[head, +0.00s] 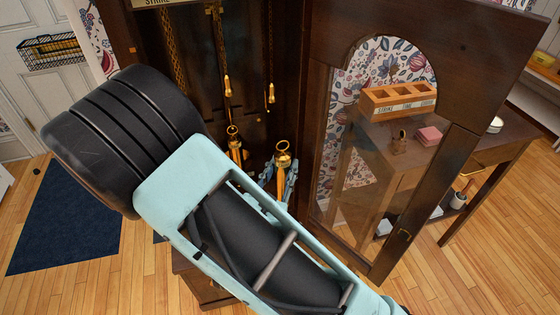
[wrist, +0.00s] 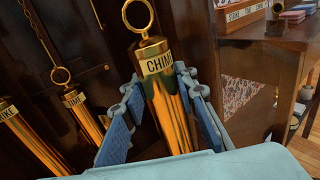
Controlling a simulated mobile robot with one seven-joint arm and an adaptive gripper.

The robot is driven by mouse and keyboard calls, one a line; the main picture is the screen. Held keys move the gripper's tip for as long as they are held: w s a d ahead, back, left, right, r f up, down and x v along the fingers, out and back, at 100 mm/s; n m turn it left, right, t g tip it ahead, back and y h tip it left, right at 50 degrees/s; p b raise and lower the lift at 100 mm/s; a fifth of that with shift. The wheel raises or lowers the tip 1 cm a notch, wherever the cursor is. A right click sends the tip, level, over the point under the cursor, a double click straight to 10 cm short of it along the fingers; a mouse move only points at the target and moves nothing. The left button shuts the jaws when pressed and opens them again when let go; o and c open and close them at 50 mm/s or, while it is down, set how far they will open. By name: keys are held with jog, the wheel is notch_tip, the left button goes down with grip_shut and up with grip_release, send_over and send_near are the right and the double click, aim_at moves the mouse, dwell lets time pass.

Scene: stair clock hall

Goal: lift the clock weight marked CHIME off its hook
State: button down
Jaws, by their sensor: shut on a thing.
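The brass clock weight marked CHIME (wrist: 170,100) stands near upright, slightly tilted, between the blue fingers of my gripper (wrist: 160,88). My gripper is shut on its body below the label. Its top ring is clear, with no hook through it in the wrist view. In the head view the CHIME weight (head: 283,160) shows above my gripper (head: 280,182), its lower part hidden by my arm. A brass hook (head: 270,93) hangs empty above it, apart from the ring.
The TIME weight (wrist: 82,112) and another weight, its label ending KE (wrist: 22,135), are to the left inside the dark clock case (head: 290,60). A glazed door (head: 335,170) stands open at right. Beyond it, a wooden rack (head: 385,108) with labelled slots sits on a side table (head: 465,150).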

jog(key=shift+s+d+r+p, duration=0.1)
jog(key=shift+s+d, duration=0.1)
jog(key=shift+s, duration=0.45)
jog(key=shift+s+d+r+p, duration=0.1)
jog(key=shift+s+d+p, duration=0.1)
jog(key=shift+s, duration=0.4)
jog(key=shift+s+d+r+p, duration=0.1)
jog(key=shift+s+d, duration=0.1)
jog(key=shift+s, duration=0.45)
